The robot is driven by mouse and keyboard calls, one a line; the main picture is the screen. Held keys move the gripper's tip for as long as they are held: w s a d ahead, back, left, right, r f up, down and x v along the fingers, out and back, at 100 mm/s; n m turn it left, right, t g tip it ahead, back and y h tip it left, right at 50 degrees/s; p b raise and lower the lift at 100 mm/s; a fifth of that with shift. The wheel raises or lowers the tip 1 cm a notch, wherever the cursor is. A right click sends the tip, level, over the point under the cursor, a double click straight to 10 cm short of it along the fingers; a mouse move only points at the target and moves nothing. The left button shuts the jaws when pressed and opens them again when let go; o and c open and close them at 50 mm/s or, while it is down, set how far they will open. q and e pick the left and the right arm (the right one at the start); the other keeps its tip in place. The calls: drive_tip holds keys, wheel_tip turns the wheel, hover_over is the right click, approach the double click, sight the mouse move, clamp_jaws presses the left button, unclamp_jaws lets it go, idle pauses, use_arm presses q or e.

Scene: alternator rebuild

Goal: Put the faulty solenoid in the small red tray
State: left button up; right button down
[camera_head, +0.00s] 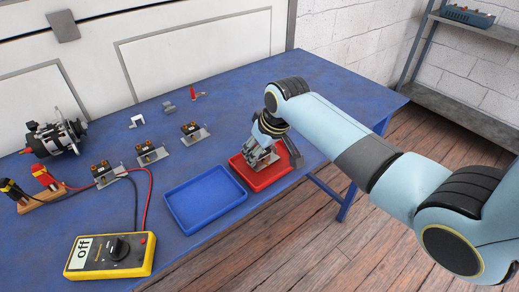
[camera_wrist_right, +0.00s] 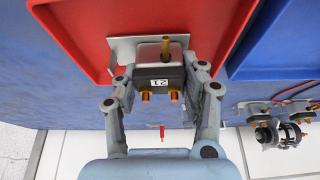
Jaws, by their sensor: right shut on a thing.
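The small red tray (camera_head: 247,184) lies on the blue bench, to the right of a blue tray. My right gripper (camera_head: 262,156) is over the red tray, pointing down, and shut on a solenoid. In the right wrist view the held solenoid (camera_wrist_right: 160,78) is a dark block with brass terminals, a metal plate and a white number label. The red tray (camera_wrist_right: 215,35) is right behind it there. I cannot tell whether the solenoid touches the tray floor. Several similar solenoids stand on the bench, among them one nearest the meter (camera_head: 104,173). My left gripper is not in view.
The blue tray (camera_head: 163,196) is beside the red one. A yellow multimeter (camera_head: 133,263) reading "off" has red and black leads running near the solenoids. An alternator (camera_head: 55,137) stands at the left. Small brackets lie at the back. The bench's back right is clear.

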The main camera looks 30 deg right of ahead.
drive_tip(key=shift+f, duration=0.15)
drive_tip(key=c, duration=0.7)
unclamp_jaws()
drive_tip(key=shift+r, duration=0.3)
drive_tip(key=v, duration=1.1)
drive_tip(key=shift+s+r, duration=0.25)
